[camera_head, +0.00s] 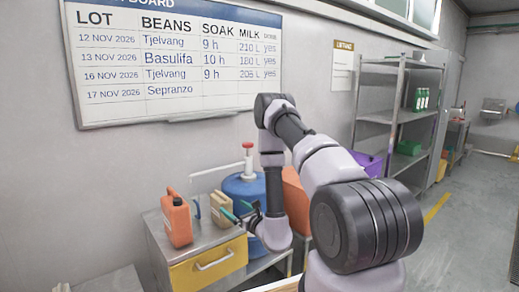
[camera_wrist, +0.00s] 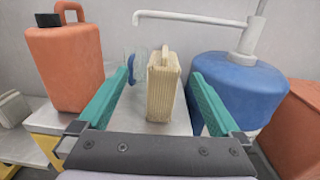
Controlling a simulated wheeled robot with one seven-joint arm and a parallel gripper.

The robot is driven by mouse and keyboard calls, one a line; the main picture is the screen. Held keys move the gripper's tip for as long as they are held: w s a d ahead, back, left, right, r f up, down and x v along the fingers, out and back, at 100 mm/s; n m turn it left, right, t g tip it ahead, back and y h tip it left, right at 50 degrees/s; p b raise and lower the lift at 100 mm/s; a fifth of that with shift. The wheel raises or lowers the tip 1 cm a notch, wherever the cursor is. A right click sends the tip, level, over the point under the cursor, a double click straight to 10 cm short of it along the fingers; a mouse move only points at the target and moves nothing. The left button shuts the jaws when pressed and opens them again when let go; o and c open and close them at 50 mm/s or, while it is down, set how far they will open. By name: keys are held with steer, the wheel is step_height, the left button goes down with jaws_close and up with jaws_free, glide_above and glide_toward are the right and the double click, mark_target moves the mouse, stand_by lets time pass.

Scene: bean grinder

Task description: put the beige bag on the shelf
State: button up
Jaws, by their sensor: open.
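The beige bag (camera_head: 219,213) stands upright on the metal top of a cabinet with a yellow drawer (camera_head: 208,264). In the wrist view the bag (camera_wrist: 163,92) is ribbed, with a handle-like loop on top. My gripper (camera_head: 238,215) has green fingers. In the wrist view my gripper (camera_wrist: 160,78) is open and empty, with one finger to each side of the bag. I cannot tell how far the fingertips reach along it. The metal shelf unit (camera_head: 397,117) stands against the wall at right, with green-white bottles and a green box on it.
An orange jug (camera_wrist: 70,66) stands left of the bag. A blue vessel (camera_wrist: 240,92) with a white pump spout stands close on the right. A clear item with blue (camera_wrist: 131,68) is behind. A reddish bin (camera_wrist: 296,128) is far right. Floor at right is open.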

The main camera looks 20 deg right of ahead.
steer(key=a+r+n+g+y, duration=0.3)
steer(key=a+r+n+y, duration=0.4)
steer(key=r, duration=0.7)
steer(key=s+a+r+n+g+y, duration=0.2)
steer(key=s+a+r+n+g, duration=0.25)
steer(key=s+r+g, duration=0.2)
steer(key=s+a+r+n+g+y, duration=0.3)
steer(key=s+r+n+g, duration=0.25)
steer(key=r, duration=0.25)
steer(key=s+d+r+n+g+h, duration=0.1)
steer(key=s+d+r+n+h, duration=0.1)
steer(key=s+n+h, duration=0.35)
steer(key=s+d+r+n+g+h, duration=0.2)
steer(key=s+n+h, duration=0.1)
steer(key=s, duration=0.5)
steer(key=s+d+r+n+t+h, duration=0.1)
steer(key=d+r+t+h, duration=0.2)
steer(key=d, duration=0.3)
steer(key=s+d+r+n+t+h, duration=0.1)
steer(key=s+d+r+t+h, duration=0.1)
steer(key=d+r+t+h, duration=0.2)
steer(key=d+t, duration=0.1)
steer(key=d, duration=0.2)
steer(key=shift+s+h, duration=0.25)
steer(key=shift+h, duration=0.1)
steer(key=shift+d+r, duration=0.1)
